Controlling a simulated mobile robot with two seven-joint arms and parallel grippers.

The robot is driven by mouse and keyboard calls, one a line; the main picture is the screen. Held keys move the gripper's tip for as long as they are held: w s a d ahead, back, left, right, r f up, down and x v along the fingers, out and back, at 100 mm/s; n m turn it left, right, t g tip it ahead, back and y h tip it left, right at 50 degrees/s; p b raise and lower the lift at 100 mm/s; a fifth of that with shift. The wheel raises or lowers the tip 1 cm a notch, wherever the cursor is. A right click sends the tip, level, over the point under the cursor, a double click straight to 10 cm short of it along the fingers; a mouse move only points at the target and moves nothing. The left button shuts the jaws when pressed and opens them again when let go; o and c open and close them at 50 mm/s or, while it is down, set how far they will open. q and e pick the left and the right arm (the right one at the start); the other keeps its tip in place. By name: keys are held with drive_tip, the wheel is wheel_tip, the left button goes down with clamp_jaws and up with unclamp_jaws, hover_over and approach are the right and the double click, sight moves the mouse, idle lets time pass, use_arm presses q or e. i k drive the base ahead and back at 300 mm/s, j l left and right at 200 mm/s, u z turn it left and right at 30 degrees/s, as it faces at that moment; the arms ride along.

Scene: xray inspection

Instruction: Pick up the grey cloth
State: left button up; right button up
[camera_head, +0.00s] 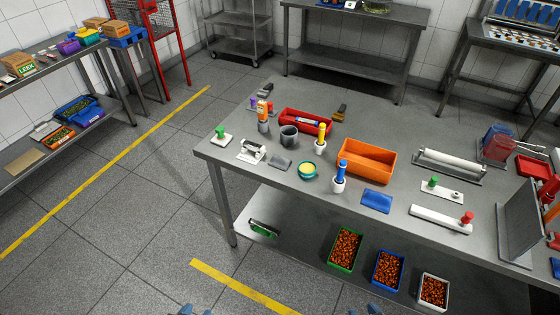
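The grey cloth (280,164) lies flat on the grey metal table, near its front left edge. It is a small dark grey folded piece, in front of a dark grey cup (289,136) and between a white stapler-like device (251,152) and a round green-rimmed dish with yellow contents (308,170). Nothing covers it. Small blue-grey tips show at the bottom edge, left (195,311) and right (364,310); they appear to be my grippers, mostly cut off. Both are far from the cloth, and I cannot tell whether they are open.
The table (345,235) also holds a red tray (306,122), an orange bin (367,160), a blue cloth (377,201) and a blue-topped bottle (340,178). Several bins of brown pieces (345,250) stand on its lower shelf. Open floor (130,255) lies left of the table.

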sight(278, 162)
drive_tip(key=i+j+z, duration=0.1)
drive_tip(key=j, duration=0.3)
drive_tip(key=i+j+z, duration=0.15)
drive_tip(key=j, duration=0.25)
drive_tip(key=i+j+z, duration=0.1)
drive_tip(key=i+j, duration=0.15)
drive_tip(key=j, duration=0.15)
drive_tip(key=i+j+z, duration=0.15)
drive_tip(key=j, duration=0.25)
drive_tip(key=j+z, duration=0.1)
drive_tip(key=j, duration=0.35)
drive_tip(key=i+j+z, duration=0.15)
drive_tip(key=j, duration=0.3)
